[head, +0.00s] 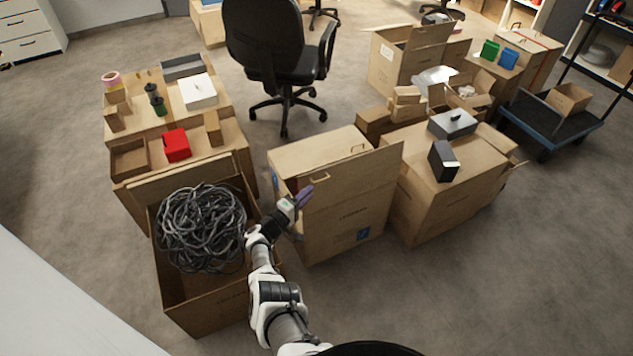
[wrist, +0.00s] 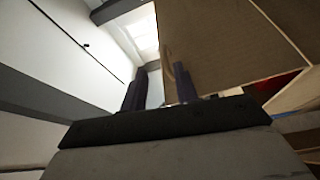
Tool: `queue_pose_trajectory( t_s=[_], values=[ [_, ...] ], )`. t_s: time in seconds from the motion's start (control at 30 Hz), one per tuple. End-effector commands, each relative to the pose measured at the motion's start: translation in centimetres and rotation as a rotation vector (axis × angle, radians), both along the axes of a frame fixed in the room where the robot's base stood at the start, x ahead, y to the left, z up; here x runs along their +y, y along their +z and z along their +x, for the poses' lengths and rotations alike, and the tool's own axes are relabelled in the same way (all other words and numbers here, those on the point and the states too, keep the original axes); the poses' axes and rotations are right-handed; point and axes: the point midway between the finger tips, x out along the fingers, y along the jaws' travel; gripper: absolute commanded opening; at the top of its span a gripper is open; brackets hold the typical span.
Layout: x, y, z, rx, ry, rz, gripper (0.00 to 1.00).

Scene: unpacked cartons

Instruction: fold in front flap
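A closed-sided brown carton (head: 335,220) stands in the middle of the head view. Its front flap (head: 362,182) stands up along the near edge of the top. My gripper (head: 303,194) is at the left end of this flap, with its dark purple fingers pointing up and right. In the wrist view my gripper (wrist: 161,90) has its two fingers apart, with a gap between them. A brown cardboard panel (wrist: 225,45) fills the upper right there, close to the right finger. I cannot tell whether they touch.
An open carton (head: 205,305) with a heap of grey cables (head: 200,228) stands left of my arm. Cartons with boxes on top (head: 450,185) stand close on the right. An office chair (head: 275,60) stands behind. The floor at front right is clear.

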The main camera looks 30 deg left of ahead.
Motion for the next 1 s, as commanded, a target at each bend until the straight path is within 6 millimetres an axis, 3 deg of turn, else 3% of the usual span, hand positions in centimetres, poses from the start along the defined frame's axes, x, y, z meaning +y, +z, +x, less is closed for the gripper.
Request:
queue_pose_trajectory(
  t_s=[0.2,0.43,0.7,0.83,0.93,1.0],
  values=[
    [1.3,0.0,-4.4,-0.001,0.003,-0.001,0.3],
    [1.7,-0.2,-6.3,-0.002,-0.001,0.0,0.3],
    [1.8,-0.3,-6.5,-0.002,-0.002,0.001,0.3],
    [1.9,0.3,-6.0,-0.019,0.005,0.017,0.14],
    [2.6,2.8,-4.4,-0.089,0.037,0.085,0.01],
    [3.5,6.1,-2.6,-0.173,0.084,0.174,0.0]
  ],
)
